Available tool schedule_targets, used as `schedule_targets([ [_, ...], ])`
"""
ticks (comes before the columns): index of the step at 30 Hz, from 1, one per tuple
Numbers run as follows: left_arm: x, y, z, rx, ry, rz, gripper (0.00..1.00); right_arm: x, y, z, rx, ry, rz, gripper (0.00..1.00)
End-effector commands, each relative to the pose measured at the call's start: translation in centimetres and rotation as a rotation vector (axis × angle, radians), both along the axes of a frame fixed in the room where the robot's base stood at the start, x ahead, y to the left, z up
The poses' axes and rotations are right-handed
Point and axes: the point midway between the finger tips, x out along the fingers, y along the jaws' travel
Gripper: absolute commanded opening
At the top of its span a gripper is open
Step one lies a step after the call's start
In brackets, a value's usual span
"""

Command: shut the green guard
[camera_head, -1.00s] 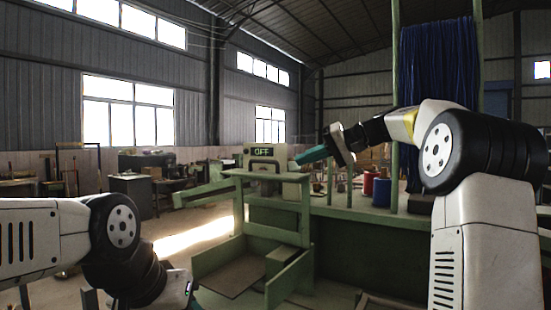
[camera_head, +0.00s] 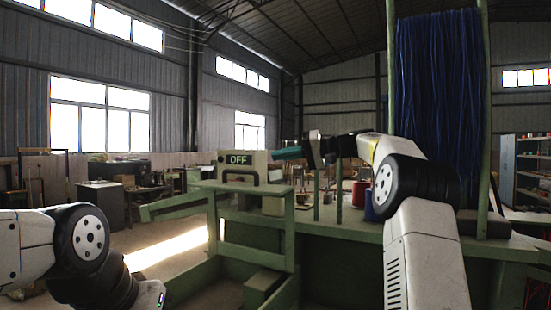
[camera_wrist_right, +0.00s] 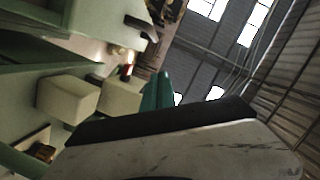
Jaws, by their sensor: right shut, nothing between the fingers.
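The green guard (camera_head: 240,187) appears to be the green-framed part with a black handle on top, in front of a pale box (camera_head: 233,160) whose display reads OFF. A green bar (camera_head: 178,206) sticks out to its left. I cannot tell how far open the guard stands. My right gripper (camera_head: 288,153) has teal fingers, shut and empty, pointing left. It is above and right of the handle, apart from it in the picture. Its teal fingers also show in the right wrist view (camera_wrist_right: 157,92). My left arm is at the lower left; its gripper is not visible.
A green bench (camera_head: 365,232) runs to the right, with a red spool (camera_head: 358,193) and a blue spool (camera_head: 374,207) on it. Blue strands (camera_head: 440,100) hang behind between green posts. A green tray-like frame (camera_head: 190,280) lies low in front. Open floor is at left.

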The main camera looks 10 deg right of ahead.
Motion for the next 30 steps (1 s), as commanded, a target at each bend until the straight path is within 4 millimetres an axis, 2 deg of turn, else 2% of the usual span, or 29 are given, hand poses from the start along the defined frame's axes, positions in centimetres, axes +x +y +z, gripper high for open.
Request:
schedule_targets([
  [1, 0.0, 0.0, 0.0, 0.000, 0.000, 0.000, 0.47, 0.4, 1.2, -0.2, 0.000, 0.001, 0.005, 0.00],
  [9, 0.0, 0.0, 0.0, 0.000, 0.001, 0.000, 0.47, 2.6, 6.8, -1.1, 0.000, 0.001, 0.006, 0.00],
  [19, 0.0, 0.0, 0.0, 0.000, 0.001, 0.000, 0.47, 0.2, 7.7, -3.0, 0.000, 0.002, 0.001, 0.00],
  [30, 0.0, 0.0, 0.0, 0.000, 0.000, 0.000, 0.47, -0.2, 7.9, -3.4, 0.000, 0.001, 0.001, 0.00],
])
